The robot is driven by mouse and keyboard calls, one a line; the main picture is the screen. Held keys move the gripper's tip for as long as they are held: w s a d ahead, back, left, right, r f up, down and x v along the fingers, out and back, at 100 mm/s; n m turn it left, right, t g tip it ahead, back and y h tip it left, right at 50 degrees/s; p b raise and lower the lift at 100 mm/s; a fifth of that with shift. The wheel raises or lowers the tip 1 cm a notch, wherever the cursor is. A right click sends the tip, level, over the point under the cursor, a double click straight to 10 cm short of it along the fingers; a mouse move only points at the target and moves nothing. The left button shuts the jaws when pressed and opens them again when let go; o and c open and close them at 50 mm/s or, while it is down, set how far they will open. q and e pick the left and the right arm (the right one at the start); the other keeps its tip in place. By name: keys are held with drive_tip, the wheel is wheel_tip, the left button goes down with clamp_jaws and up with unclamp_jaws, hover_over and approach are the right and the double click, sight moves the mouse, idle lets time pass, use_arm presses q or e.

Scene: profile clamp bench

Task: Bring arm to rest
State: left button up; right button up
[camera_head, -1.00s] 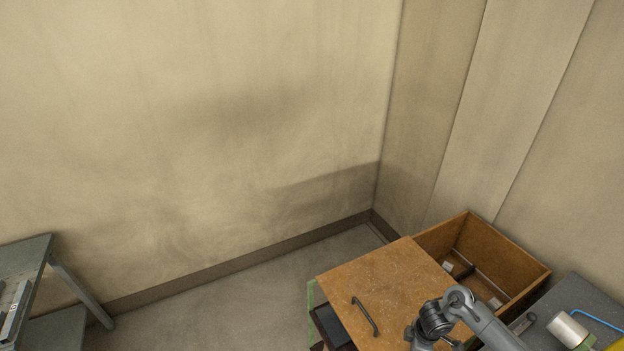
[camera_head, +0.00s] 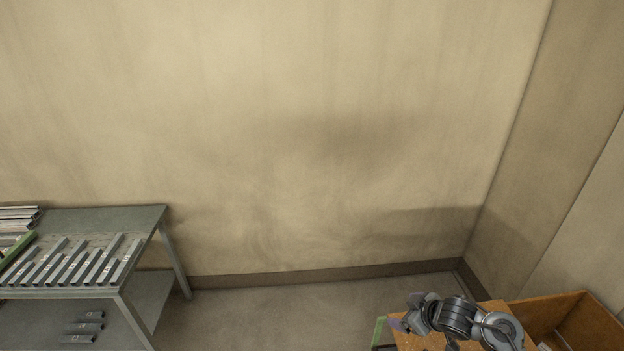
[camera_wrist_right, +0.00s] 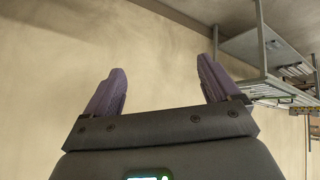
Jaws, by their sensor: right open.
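My right gripper (camera_wrist_right: 163,88) is open and empty in the right wrist view. Its two purple fingers stand apart with only the plain wall between them. The gripper appears raised and holds nothing that I can see. My left gripper is in neither view.
A grey metal table (camera_head: 110,219) at the left carries several metal profiles (camera_head: 85,262) in a row, with more on its lower shelf. An open wooden box (camera_head: 585,330) lies at the lower right. Clear floor (camera_head: 290,318) lies between table and cabinet.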

drive_tip(key=w+d+r+m+h, duration=0.15)
drive_tip(key=d+m+h, duration=0.3)
drive_tip(key=d, duration=0.65)
drive_tip(key=s+d+f+m+g+h+b, duration=0.1)
drive_tip(key=s+d+f+m+g+h, duration=0.1)
drive_tip(key=s+d+m+g+h, duration=0.25)
drive_tip(key=s+a+f+n+y+b, duration=0.1)
drive_tip(key=s+a+f+b, duration=0.35)
drive_tip(key=f, duration=0.35)
drive_tip(key=s+a+f+y+b, duration=0.2)
drive_tip(key=s+a+f+b, duration=0.1)
drive_tip(key=s+f+b, duration=0.4)
drive_tip(key=s+a+f+n+y+b, duration=0.1)
drive_tip(key=s+a+f+b, duration=0.25)
drive_tip(key=f, duration=0.45)
drive_tip(key=s+a+f+y+b, duration=0.1)
drive_tip(key=s+a+f+b, duration=0.25)
drive_tip(key=s, duration=0.35)
drive_tip(key=s+a+f+b, duration=0.2)
drive_tip(key=s+f+b, duration=0.2)
drive_tip(key=s+b, duration=0.15)
drive_tip(key=s+a+f+y+b, duration=0.1)
drive_tip(key=s+a+f+b, duration=0.25)
drive_tip(key=s, duration=0.45)
wheel_tip(320, 180, up, 39)
drive_tip(key=p, duration=3.7)
drive_tip(key=shift+d+r+t+p, duration=0.15)
drive_tip(key=shift+d+t+p, duration=0.15)
drive_tip(key=shift+t+p, duration=0.05)
